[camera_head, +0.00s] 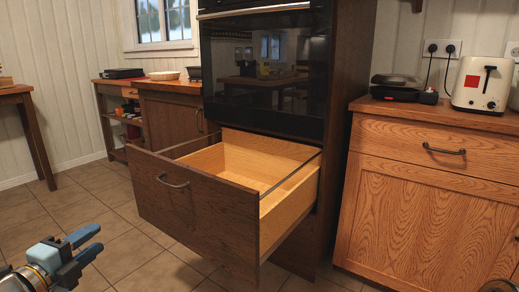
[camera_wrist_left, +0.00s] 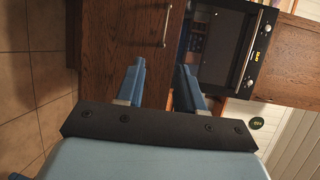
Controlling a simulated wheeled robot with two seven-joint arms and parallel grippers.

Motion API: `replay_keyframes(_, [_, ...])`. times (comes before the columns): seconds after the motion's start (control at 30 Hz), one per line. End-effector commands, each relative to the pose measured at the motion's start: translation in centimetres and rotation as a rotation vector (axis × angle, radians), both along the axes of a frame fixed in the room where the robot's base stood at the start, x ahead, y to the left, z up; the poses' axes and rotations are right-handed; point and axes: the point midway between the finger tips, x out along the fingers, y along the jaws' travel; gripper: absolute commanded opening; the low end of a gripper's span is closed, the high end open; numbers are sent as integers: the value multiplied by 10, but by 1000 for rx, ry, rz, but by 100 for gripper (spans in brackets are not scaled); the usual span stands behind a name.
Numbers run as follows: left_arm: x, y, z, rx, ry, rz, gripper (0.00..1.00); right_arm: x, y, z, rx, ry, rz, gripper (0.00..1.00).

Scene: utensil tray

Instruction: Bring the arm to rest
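My left gripper (camera_head: 92,242) is at the lower left of the head view, in front of and to the left of the open drawer (camera_head: 195,205). Its blue fingers are apart with nothing between them. In the left wrist view the fingers (camera_wrist_left: 160,85) point toward the dark wooden drawer front (camera_wrist_left: 120,50) and its metal handle (camera_wrist_left: 167,25), without visible contact. The drawer is pulled out below the oven, and the part of its inside that shows is empty. Only a small dark part at the lower right edge of the head view may be my right arm; its gripper is not visible.
A black oven (camera_head: 262,75) is above the drawer. A wooden cabinet (camera_head: 430,200) on the right carries a toaster (camera_head: 482,84) and a black appliance (camera_head: 398,88). A side table (camera_head: 28,110) stands at the far left. The tiled floor (camera_head: 70,215) left of the drawer is clear.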

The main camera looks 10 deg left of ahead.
Motion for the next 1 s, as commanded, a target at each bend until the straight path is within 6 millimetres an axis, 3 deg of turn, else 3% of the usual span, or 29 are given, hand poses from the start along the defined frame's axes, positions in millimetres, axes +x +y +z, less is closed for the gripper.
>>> replay_keyframes(0.37, [40,-19,-28,-198,91,-9,37,0,1,8,1,0,1,43])
replay_keyframes(0.53, [68,-36,-56,-359,175,0,37,-1,2,15,2,0,4,43])
replay_keyframes(0.67, [93,-57,-90,-529,270,24,37,-1,3,21,3,1,5,43])
replay_keyframes(0.77, [110,-80,-127,-690,374,65,37,-1,3,28,4,1,6,43])
replay_keyframes(0.87, [122,-115,-179,-894,521,144,37,-2,4,37,5,2,7,43])
replay_keyframes(1.0, [110,-181,-273,-1208,789,369,37,-3,6,51,7,3,11,43])
